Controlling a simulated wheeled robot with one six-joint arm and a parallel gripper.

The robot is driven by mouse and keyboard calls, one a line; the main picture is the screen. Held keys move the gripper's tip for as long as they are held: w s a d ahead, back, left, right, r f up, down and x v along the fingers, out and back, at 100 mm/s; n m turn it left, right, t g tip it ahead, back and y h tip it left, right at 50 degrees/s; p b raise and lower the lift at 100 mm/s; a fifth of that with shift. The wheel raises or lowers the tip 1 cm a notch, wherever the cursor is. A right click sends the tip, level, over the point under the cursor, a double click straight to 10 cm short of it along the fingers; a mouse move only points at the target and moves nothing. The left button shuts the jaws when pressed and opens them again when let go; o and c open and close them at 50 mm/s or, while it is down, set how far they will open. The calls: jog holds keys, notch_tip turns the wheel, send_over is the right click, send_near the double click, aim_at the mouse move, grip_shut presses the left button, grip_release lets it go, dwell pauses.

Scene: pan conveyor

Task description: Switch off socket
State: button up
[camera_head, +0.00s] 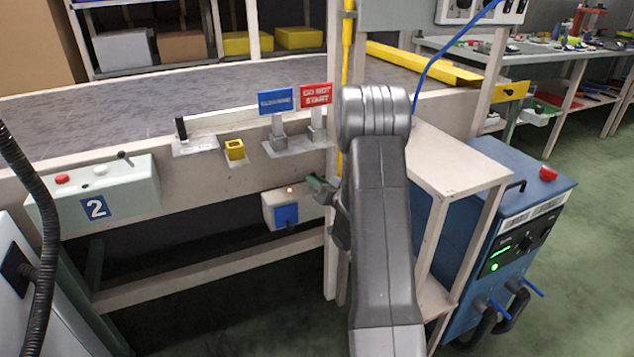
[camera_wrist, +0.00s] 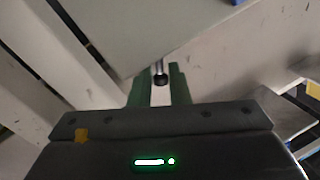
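The socket box (camera_head: 269,211) is a pale grey box low on the conveyor's side, with a blue socket cover (camera_head: 287,215) on its front and a small pale light on top. My gripper (camera_head: 318,186) is at the right side of this box, its green fingers pointing left at it. In the wrist view the box is the large grey surface (camera_wrist: 150,35). A short metal switch lever (camera_wrist: 160,74) with a dark tip stands out from its edge. My gripper (camera_wrist: 160,84) is open, with the lever tip between or just ahead of its fingertips. Contact cannot be told.
A pale post (camera_head: 333,240) stands right beside my gripper. A pale shelf stand (camera_head: 450,165) and a blue machine (camera_head: 510,245) are to the right. A control box marked 2 (camera_head: 135,185) is at the left. Blue and red signs (camera_head: 317,95) stand on the conveyor edge.

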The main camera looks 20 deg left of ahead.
grip_shut()
jog(key=shift+n, duration=0.3)
jog(key=n+b, duration=0.2)
jog(key=s+a+n+h+b, duration=0.1)
jog(key=n, duration=0.1)
jog(key=shift+r+b, duration=0.15)
jog(key=shift+b, duration=0.15)
jog(key=shift+s+a+n+h+b, duration=0.25)
jog(key=shift+n+b, duration=0.5)
jog(key=shift+n, duration=0.3)
jog(key=shift+s+a+n+h+b, duration=0.1)
jog(key=shift+s+n+h+b, duration=0.15)
jog(key=shift+n+b, duration=0.65)
jog(key=shift+n, duration=0.25)
jog(key=o, duration=0.7)
grip_release()
jog(key=shift+o, duration=0.3)
jog(key=shift+r, duration=0.1)
